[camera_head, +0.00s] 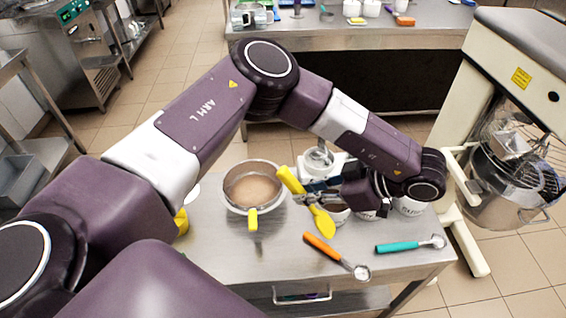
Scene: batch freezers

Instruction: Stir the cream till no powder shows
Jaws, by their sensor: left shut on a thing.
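A metal pot (228,203) with a yellow handle stands on the steel table, left of my left gripper. Light brown cream (252,191) fills part of it. Its surface looks even, but it is too small to tell whether any powder shows. My left gripper (303,194) is shut on a yellow spatula (321,222), to the right of the pot. The spatula is tilted, with its upper end toward the pot and its broad end lower right, outside the pot. My right gripper is not in view.
An orange-handled scoop (322,248) and a teal-handled scoop (405,246) lie at the table's front right. White tubs (411,206) stand partly hidden behind my left wrist. A metal cup (318,158) stands behind the gripper. A mixer (503,180) stands at right. The table's front left (215,252) is clear.

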